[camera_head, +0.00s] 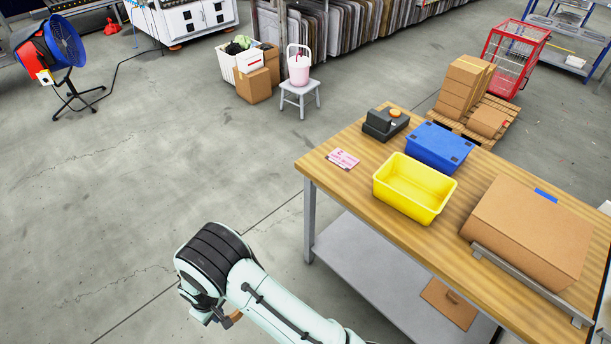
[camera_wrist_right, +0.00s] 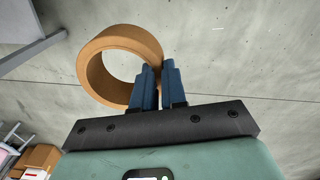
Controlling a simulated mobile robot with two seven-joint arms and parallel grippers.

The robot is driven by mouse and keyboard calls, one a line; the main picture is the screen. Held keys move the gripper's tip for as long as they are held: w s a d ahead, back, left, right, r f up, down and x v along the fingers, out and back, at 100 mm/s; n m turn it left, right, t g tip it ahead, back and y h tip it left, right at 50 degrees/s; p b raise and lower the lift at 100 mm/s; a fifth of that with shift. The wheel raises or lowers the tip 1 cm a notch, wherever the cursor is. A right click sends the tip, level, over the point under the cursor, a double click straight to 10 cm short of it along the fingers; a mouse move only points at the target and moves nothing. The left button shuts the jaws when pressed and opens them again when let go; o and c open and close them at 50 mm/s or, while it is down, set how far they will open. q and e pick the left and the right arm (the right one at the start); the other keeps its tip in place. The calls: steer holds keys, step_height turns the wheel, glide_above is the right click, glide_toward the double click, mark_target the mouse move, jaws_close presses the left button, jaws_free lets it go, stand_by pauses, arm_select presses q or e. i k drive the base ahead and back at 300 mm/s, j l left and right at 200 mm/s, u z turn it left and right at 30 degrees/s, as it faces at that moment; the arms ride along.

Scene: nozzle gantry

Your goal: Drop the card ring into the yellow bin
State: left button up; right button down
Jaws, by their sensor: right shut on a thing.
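The card ring (camera_wrist_right: 103,82) is a tan cardboard loop, held by its wall between the blue fingers of my right gripper (camera_wrist_right: 159,82) in the right wrist view. In the head view only a small brown bit of the ring (camera_head: 234,316) shows beside my right gripper (camera_head: 216,317), low over the floor side, left of the workbench. The gripper is shut on the ring. The yellow bin (camera_head: 404,202) stands upright on the bench top and looks empty, right of and above my arm in the picture. My left gripper is not in view.
The wooden bench (camera_head: 345,190) also holds a blue lidded box (camera_head: 437,146), a black device (camera_head: 384,124), a pink card (camera_head: 343,159) and a big carton (camera_head: 530,230) behind a metal rail. A grey lower shelf (camera_head: 370,265) lies beneath.

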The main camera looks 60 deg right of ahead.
mark_target(407, 193)
steer(key=z, duration=1.5)
